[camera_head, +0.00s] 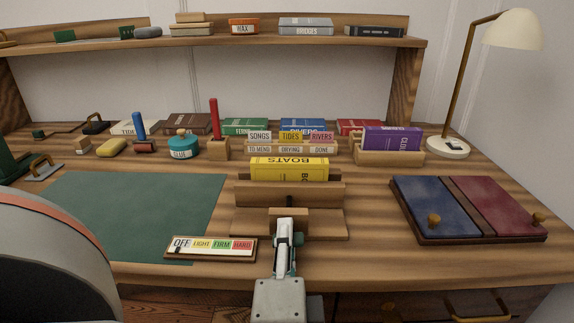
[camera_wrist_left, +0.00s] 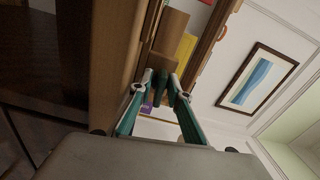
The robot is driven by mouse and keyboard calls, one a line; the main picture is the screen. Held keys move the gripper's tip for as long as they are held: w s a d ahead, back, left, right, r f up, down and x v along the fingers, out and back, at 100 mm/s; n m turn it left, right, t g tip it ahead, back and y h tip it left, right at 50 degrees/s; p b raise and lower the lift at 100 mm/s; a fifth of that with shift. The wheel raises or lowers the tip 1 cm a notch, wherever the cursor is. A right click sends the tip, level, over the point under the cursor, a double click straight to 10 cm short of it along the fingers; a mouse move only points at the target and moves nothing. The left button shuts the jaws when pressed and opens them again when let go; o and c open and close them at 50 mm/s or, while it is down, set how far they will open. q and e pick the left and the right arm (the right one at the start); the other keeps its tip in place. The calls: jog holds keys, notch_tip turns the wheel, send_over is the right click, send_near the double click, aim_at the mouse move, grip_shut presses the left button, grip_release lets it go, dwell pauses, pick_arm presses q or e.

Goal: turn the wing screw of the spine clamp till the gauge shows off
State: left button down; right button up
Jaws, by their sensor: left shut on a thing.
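The spine clamp (camera_head: 330,222) is a wooden press at the front middle of the bench. A yellow book marked BOATS (camera_head: 289,167) stands in it, spine up. My left gripper (camera_head: 287,226) reaches in from the front edge and is shut at the clamp's front, where the wing screw sits. The screw is hidden behind the fingers. In the left wrist view the fingertips (camera_wrist_left: 166,88) are close together against the wood, with the yellow book beyond. The gauge (camera_head: 213,245) lies left of the clamp, and its dark pointer stands at OFF. My right gripper is out of view.
A green mat (camera_head: 135,215) lies to the left. A blue and red board with brass knobs (camera_head: 470,208) lies to the right. Glue pot (camera_head: 183,147), labelled blocks (camera_head: 290,147), book holder (camera_head: 390,155) and lamp (camera_head: 448,147) stand behind.

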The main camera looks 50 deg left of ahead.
pick_arm(q)
jog(key=n, duration=0.4)
jog(key=shift+f+n, duration=0.15)
jog(key=shift+n, duration=0.15)
jog(key=n, duration=0.4)
jog(key=shift+f, duration=0.1)
jog(key=shift+n, duration=0.3)
jog(key=shift+d, duration=0.1)
jog(key=c, duration=2.2)
grip_release()
jog(key=v, duration=0.7)
jog(key=shift+s+d, duration=0.15)
jog(key=shift+d, duration=0.05)
